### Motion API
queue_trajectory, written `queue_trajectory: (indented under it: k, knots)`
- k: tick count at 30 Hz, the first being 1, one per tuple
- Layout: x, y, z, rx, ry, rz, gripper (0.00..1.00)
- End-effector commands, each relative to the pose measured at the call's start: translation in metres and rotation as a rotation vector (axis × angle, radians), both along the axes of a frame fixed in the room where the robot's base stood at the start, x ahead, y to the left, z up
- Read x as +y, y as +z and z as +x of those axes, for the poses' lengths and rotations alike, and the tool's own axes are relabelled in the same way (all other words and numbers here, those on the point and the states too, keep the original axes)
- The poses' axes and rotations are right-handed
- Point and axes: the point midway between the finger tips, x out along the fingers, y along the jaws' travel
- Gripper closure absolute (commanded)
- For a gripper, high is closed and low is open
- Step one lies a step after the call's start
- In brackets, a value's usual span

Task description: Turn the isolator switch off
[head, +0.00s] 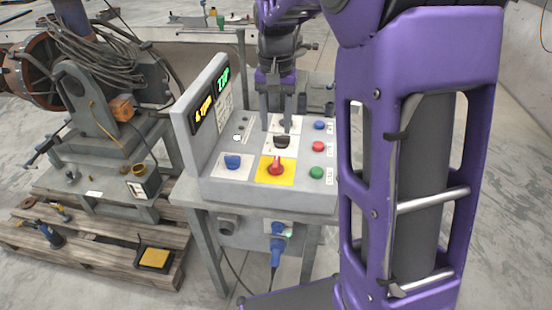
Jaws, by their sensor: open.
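The control box (218,190) stands on a grey metal stand, with a sloped panel of switches and buttons. A red rotary switch (276,167) sits on a yellow plate at the front middle of the panel; it looks like the isolator switch. A black knob (282,141) is on a white plate behind it. A blue switch (233,162) is at the front left. My gripper (282,128) points down over the back middle of the panel, its fingers apart, near the black knob and behind the red switch. Whether the fingertips touch the panel cannot be told.
Blue, red (318,146) and green buttons line the panel's right side. An upright display (207,95) with lit digits rises at its left edge. My purple arm covers much of the right. A machine with coiled cables (95,50) and a wooden pallet (95,240) are at left.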

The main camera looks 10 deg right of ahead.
Motion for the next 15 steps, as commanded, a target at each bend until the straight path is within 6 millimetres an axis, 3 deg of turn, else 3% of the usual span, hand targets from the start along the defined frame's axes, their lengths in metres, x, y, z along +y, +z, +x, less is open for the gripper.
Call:
queue_trajectory:
  k: [1,9,15]
  knots:
    - [0.000,-0.014,-0.001,0.003,0.000,0.000,0.50]
    - [0.000,-0.072,0.000,0.003,0.000,-0.001,0.50]
    - [0.000,-0.102,0.000,0.000,-0.001,-0.001,0.50]
